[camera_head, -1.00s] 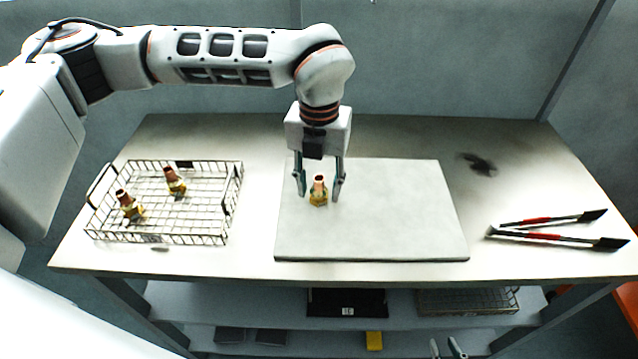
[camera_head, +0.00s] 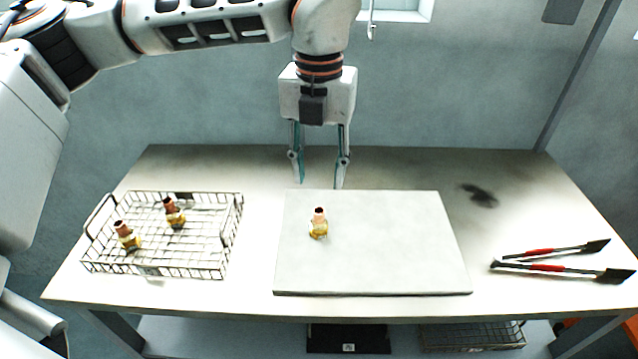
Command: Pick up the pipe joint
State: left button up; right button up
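A brass and copper pipe joint (camera_head: 318,224) stands upright on the pale grey board (camera_head: 390,245), left of the board's middle. Two similar pipe joints stand in the wire basket (camera_head: 150,270) at the left, one nearer the front left (camera_head: 127,237) and one farther back (camera_head: 174,214). My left gripper (camera_head: 320,183) points down with its fingers apart and nothing between them. It is in the air above and behind the pipe joint on the board, clear of it. My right gripper is not in view.
A dark smudge (camera_head: 479,195) marks the table at the back right. The board around the pipe joint is clear. A shelf with trays (camera_head: 348,338) is under the table.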

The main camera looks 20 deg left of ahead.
aim_at(173, 215)
jog(key=k, duration=1)
